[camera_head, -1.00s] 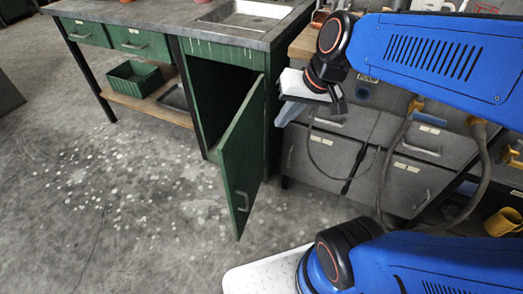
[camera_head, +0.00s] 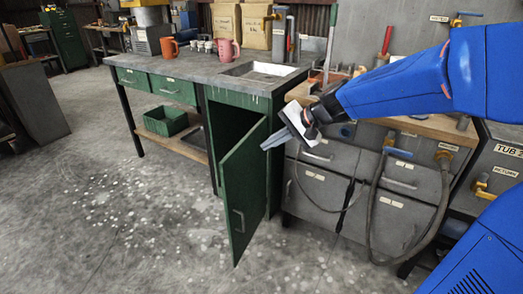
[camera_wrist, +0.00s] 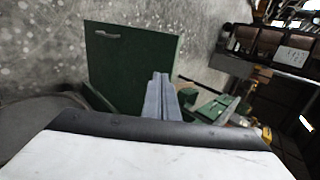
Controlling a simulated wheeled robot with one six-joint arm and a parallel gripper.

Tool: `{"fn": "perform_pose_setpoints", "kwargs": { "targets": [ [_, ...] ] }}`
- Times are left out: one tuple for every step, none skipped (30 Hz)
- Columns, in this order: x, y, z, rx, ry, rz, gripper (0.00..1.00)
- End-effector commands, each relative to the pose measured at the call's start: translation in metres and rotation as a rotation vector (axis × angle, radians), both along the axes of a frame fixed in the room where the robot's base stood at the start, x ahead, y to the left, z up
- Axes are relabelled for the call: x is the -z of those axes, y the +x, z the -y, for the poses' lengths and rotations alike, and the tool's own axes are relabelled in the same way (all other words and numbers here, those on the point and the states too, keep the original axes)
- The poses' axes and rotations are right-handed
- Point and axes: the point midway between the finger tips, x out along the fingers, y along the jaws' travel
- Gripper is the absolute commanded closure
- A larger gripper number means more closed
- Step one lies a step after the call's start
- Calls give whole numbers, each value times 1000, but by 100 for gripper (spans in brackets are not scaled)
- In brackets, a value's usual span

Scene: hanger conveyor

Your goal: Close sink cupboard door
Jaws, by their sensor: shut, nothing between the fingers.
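The green sink cupboard door (camera_head: 243,190) stands open, swung out toward me, with a grey handle low on its face. The dark cupboard opening (camera_head: 229,125) shows behind it, under the sink (camera_head: 258,72). My gripper (camera_head: 268,147) is shut and empty. In the head view its fingertips appear at the right edge of the door, near its top; I cannot tell whether they touch it. In the wrist view my gripper (camera_wrist: 158,82) points past the door (camera_wrist: 130,58), whose handle (camera_wrist: 107,34) shows at upper left.
Grey drawer cabinets (camera_head: 318,198) with hoses stand right of the sink cupboard. A green crate (camera_head: 166,121) sits on the low shelf at left. The speckled floor (camera_head: 130,220) before the door is clear.

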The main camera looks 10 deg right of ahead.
Motion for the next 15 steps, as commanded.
{"fn": "perform_pose_setpoints", "kwargs": {
  "targets": [
    [6, 2, -4, -1, -2, -3, 100],
    [9, 3, -7, -2, -2, -3, 100],
    [13, 5, -12, -3, -2, -4, 100],
    [17, 7, -15, -2, -1, -4, 100],
    [20, 9, -18, -2, -1, -4, 100],
    [26, 12, -23, -4, -2, -5, 100],
    [29, 14, -26, -3, -2, -4, 100],
    [33, 16, -30, -2, -2, -3, 100],
    [38, 18, -34, -2, -2, -5, 100],
    [41, 20, -37, -3, -2, -4, 100],
    [45, 22, -41, -2, -2, -4, 100],
    [49, 25, -45, -3, -2, -4, 100],
    [53, 27, -48, -2, -2, -4, 100],
    [57, 29, -52, -2, -2, -4, 100],
    [61, 31, -56, -3, -3, -3, 100]
  ]
}}
